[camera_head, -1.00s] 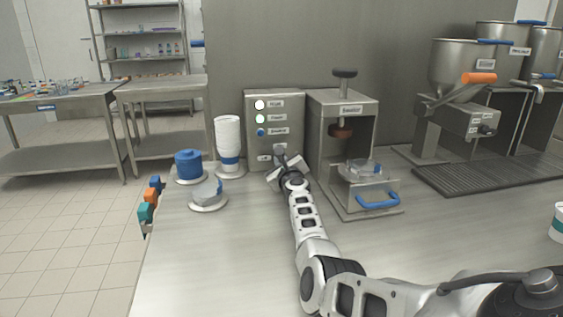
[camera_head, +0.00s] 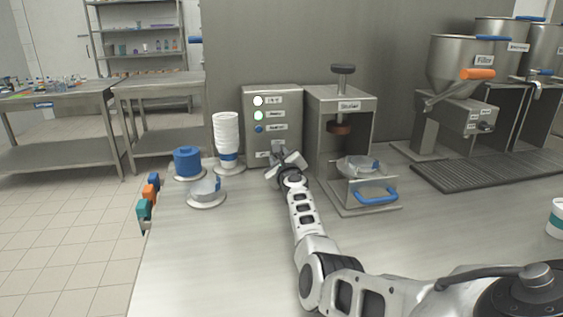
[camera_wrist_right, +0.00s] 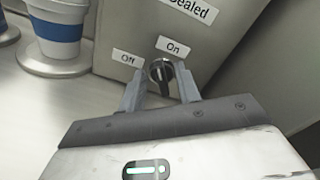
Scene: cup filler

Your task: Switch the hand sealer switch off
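The hand sealer switch (camera_wrist_right: 160,72) is a small round knob with a dark grip on the metal control box (camera_head: 260,105). In the right wrist view, an "Off" label (camera_wrist_right: 127,57) is at its upper left and an "On" label (camera_wrist_right: 173,47) at its upper right. I cannot tell surely which label the knob points to. My right gripper (camera_wrist_right: 160,82) is at the box, its two fingers apart on either side of the knob; contact is not clear. It also shows in the head view (camera_head: 287,158), hiding the switch there. My left gripper is out of view.
The sealer press (camera_head: 340,105) stands just right of the box, with a blue-handled tray (camera_head: 375,197). A stack of white cups (camera_head: 226,132), a blue container (camera_head: 187,161) and a round holder (camera_head: 206,192) stand to the left. The table's front left is clear.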

